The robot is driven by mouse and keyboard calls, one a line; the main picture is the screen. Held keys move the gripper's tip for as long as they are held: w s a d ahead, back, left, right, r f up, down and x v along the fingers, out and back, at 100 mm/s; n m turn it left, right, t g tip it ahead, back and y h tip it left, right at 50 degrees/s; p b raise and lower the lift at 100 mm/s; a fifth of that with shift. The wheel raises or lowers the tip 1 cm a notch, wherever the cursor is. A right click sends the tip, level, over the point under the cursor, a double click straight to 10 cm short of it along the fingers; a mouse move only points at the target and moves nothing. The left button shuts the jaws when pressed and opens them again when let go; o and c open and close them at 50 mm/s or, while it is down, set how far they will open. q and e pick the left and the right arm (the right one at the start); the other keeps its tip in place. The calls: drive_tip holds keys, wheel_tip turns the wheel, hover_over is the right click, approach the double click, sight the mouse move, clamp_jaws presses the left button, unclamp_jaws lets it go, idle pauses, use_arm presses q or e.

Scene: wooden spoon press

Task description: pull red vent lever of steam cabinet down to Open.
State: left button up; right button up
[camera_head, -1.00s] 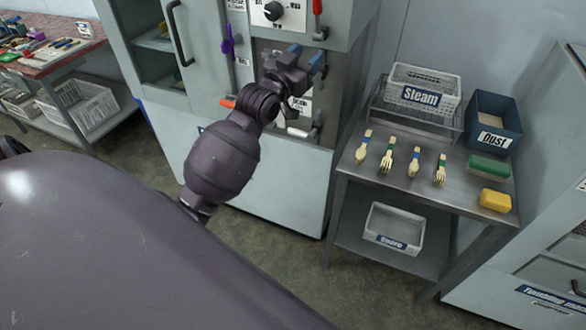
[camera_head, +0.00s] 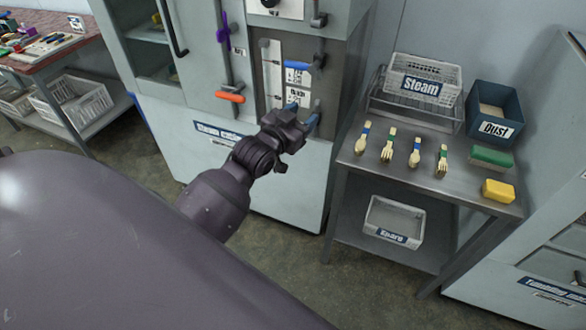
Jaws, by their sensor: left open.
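The steam cabinet (camera_head: 284,190) stands at the centre, with its name label on the lower front. The red grip of the vent lever is out of view above the top edge. A grey lever base (camera_head: 319,20) shows at the cabinet's upper right. My left gripper (camera_head: 302,114) is open, with blue fingertips, in front of the lower part of the control panel. It is well below the lever base, and I see nothing held between its fingers. My right gripper is not in view.
A metal cart (camera_head: 400,180) with a Steam basket (camera_head: 424,85), a Dust bin (camera_head: 494,108) and several wooden utensils stands to the right.

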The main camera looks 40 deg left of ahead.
use_arm(q)
drive_tip(key=s+d+f+g+b, duration=0.1)
drive_tip(key=s+d+f+g, duration=0.1)
drive_tip(key=s+f, duration=0.4)
wheel_tip(320, 180, down, 4)
drive_tip(key=shift+d+f+b, duration=0.2)
drive_tip(key=shift+f+b, duration=0.05)
drive_tip(key=shift+b, duration=0.15)
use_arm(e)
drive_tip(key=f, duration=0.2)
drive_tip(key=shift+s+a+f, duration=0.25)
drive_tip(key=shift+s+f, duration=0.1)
use_arm(q)
drive_tip(key=shift+s, duration=0.1)
